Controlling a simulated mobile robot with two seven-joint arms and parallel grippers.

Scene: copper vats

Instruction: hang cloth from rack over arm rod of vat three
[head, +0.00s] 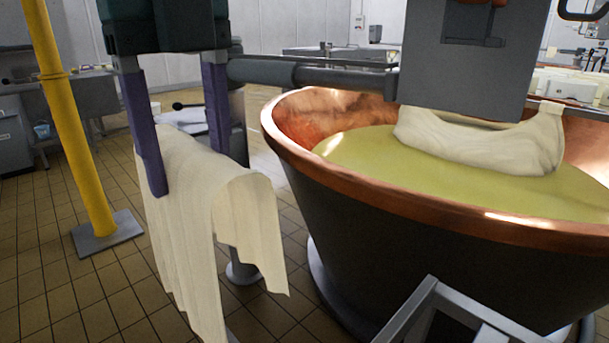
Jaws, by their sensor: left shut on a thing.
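My left gripper (190,170) comes down from the top left, with its two purple fingers shut on a cream cloth (180,245). The cloth hangs in folds below the fingers, left of the vat, with a shorter flap on its right side. The copper vat (430,255) holds pale yellow liquid. A grey arm rod (310,75) runs level above the vat's left rim, just right of the gripper, and meets a grey housing (480,60). The held cloth hangs below the rod's height, apart from it. My right gripper is not in view.
Another cream cloth (490,145) hangs in the vat below the housing. A yellow post (70,120) stands on the tiled floor at left. A grey metal frame (430,300) is at the vat's near side. Open floor lies between post and cloth.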

